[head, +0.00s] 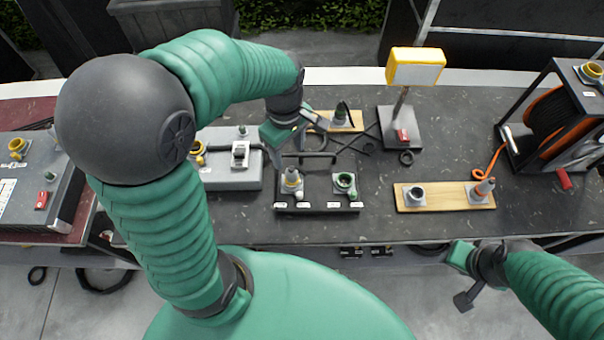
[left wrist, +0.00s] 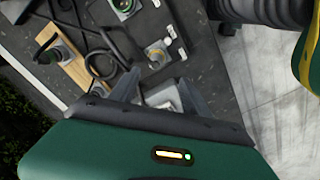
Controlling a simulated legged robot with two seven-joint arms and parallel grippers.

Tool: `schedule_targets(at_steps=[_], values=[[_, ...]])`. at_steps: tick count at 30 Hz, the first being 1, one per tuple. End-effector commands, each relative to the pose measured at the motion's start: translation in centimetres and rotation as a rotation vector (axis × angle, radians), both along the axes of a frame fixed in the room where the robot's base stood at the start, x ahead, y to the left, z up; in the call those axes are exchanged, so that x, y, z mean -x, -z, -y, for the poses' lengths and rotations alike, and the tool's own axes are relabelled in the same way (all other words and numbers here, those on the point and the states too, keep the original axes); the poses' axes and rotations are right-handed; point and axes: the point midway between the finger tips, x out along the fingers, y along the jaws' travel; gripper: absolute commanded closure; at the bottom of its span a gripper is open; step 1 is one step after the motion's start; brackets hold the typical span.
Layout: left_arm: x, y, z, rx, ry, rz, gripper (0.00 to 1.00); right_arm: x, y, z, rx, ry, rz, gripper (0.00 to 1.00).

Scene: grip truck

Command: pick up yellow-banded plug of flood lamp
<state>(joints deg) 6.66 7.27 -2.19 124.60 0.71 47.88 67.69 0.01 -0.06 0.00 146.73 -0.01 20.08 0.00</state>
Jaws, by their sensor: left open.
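The flood lamp (head: 415,67) has a yellow frame and stands on a grey base at the back right of the bench. A grey plug with a yellowish band (head: 291,180) stands upright at the left of a black board (head: 318,207). It also shows in the left wrist view (left wrist: 156,54). Which cable runs to it is hard to tell. My left gripper (head: 288,146) is open and empty, above and behind the black board. Its two fingers also show in the left wrist view (left wrist: 160,95), apart. My right gripper (head: 462,275) hangs off the bench's front edge.
A green-ringed socket (head: 344,182) shares the black board. Behind stands a wooden board with a dark plug (head: 340,117). A light grey switch box (head: 228,178) is at left, another wooden board (head: 420,208) and a cable reel (head: 552,122) at right. Loose black cables lie behind.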

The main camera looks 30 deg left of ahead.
Motion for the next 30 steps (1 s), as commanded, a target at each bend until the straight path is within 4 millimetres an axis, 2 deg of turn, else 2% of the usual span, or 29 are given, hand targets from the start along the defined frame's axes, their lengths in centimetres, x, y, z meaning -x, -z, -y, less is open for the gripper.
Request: schedule_targets(at_steps=[1, 3, 6, 13, 18, 21, 27, 30], values=[[-0.1, 1.6, 0.0, 0.001, 0.0, -0.008, 0.45, 0.0, 0.1, 0.0, 0.0, -0.001, 0.0, 0.64], [-0.4, 3.6, 0.2, -0.001, 0.001, -0.012, 0.45, 0.0, 0.2, 0.0, 0.0, -0.001, 0.0, 0.64], [-0.6, 5.8, 0.4, -0.003, 0.002, -0.012, 0.45, 0.0, 0.3, 0.0, 0.0, -0.001, 0.0, 0.64], [-0.6, 8.3, 0.7, -0.005, 0.005, -0.009, 0.45, 0.0, 0.2, 0.0, 0.0, 0.0, 0.0, 0.64], [-0.6, 11.5, 0.5, -0.003, 0.004, -0.009, 0.45, 0.0, 0.0, 0.0, 0.0, 0.0, 0.001, 0.64], [-0.7, 12.4, 0.4, -0.004, 0.004, -0.006, 0.45, 0.0, 0.0, 0.0, 0.0, 0.0, 0.0, 0.64], [-0.9, 12.5, 0.4, -0.003, 0.004, -0.005, 0.45, 0.0, 0.0, 0.0, 0.0, 0.0, 0.0, 0.64], [-0.8, 12.4, 0.5, -0.004, 0.005, -0.004, 0.58, 0.0, 0.0, 0.0, 0.0, -0.001, 0.0, 0.64]])
